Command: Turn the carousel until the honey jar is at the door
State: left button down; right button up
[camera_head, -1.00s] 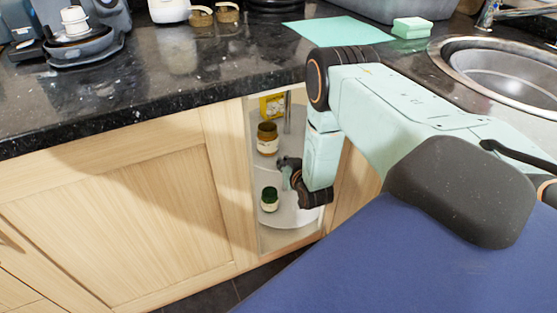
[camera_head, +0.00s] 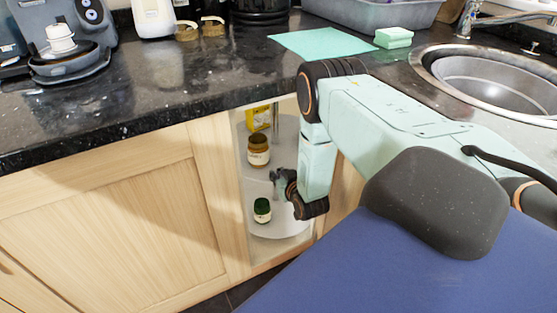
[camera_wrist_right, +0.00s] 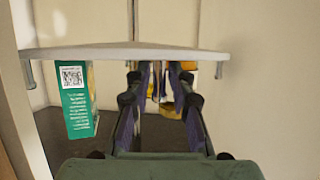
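The carousel's pale round shelf (camera_head: 282,226) shows inside the open corner cabinet. An amber jar with a brown lid (camera_head: 258,152), which looks like the honey jar, stands higher up behind the opening. A small dark jar with a green lid (camera_head: 262,211) stands on the lower shelf. My right gripper (camera_head: 276,182) reaches into the opening, right of both jars. In the right wrist view its two fingers (camera_wrist_right: 158,80) are apart, with no jar between them, near the edge of a pale shelf (camera_wrist_right: 120,51). Whether they touch the carousel is unclear. My left gripper is out of view.
A yellow box (camera_head: 259,118) sits behind the amber jar. The right wrist view shows a green carton (camera_wrist_right: 77,102) left of the fingers. The dark countertop (camera_head: 190,85) overhangs the cabinet, and wooden frame edges border the narrow opening. The sink (camera_head: 490,75) is at right.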

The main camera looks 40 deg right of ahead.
jog(key=shift+o, duration=1.1)
jog(key=shift+w, duration=0.15)
jog(key=shift+r, duration=0.1)
jog(key=v, duration=0.7)
jog(key=shift+s, duration=0.2)
